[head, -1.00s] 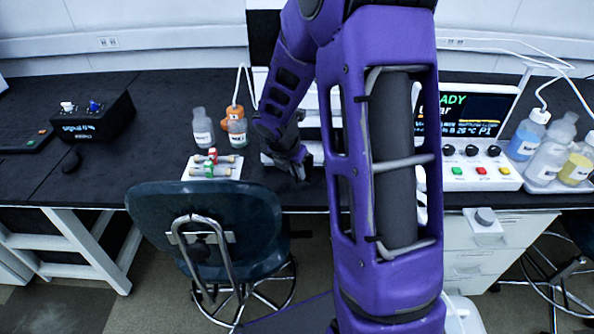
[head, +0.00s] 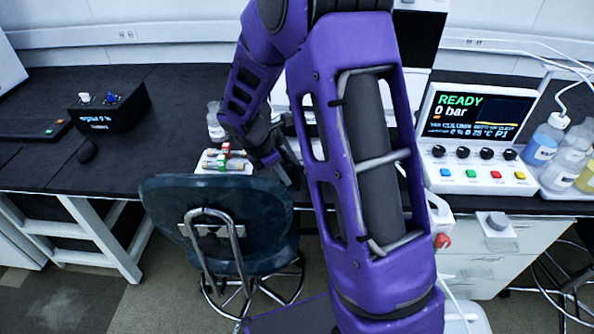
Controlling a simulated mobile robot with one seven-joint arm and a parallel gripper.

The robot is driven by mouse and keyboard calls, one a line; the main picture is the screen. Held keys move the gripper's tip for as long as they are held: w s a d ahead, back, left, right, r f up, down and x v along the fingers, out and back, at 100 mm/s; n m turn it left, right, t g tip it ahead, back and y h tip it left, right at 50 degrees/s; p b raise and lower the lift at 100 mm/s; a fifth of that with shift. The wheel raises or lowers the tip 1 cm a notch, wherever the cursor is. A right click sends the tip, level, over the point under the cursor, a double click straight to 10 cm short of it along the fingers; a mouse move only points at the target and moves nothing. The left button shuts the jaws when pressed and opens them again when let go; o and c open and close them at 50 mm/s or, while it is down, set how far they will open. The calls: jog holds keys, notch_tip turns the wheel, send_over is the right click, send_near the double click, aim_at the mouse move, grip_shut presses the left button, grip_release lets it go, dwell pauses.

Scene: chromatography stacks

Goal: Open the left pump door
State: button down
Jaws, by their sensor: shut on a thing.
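My gripper (head: 277,174) is low at the bench's front, at the lower left of the white instrument stack (head: 309,117). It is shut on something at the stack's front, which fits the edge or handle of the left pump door. The fingertips are small and dark, so the grip itself is hard to make out. My purple arm covers most of the stack, and I cannot tell the door's angle.
A blue chair (head: 260,212) stands close in front. A control panel with a READY screen (head: 478,115) is at the right.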

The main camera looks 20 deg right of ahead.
jog(key=shift+w+a+m+g+p, duration=0.2)
jog(key=shift+w+a+m+g, duration=0.1)
jog(key=shift+a+m, duration=0.45)
jog(key=shift+w+a+m+g+p, duration=0.15)
jog(key=shift+w+a+m+p, duration=0.2)
jog(key=shift+a, duration=0.6)
jog(key=shift+w+a+m+g+p, duration=0.1)
jog(key=shift+w+a+m+g, duration=0.2)
jog(key=shift+a+m, duration=0.5)
jog(key=c, duration=0.9)
grip_release()
jog(key=p+v, duration=0.2)
jog(key=v, duration=1.5)
jog(key=shift+s+a+r, duration=0.1)
jog(key=shift+a+r, duration=0.05)
jog(key=shift+r, duration=0.05)
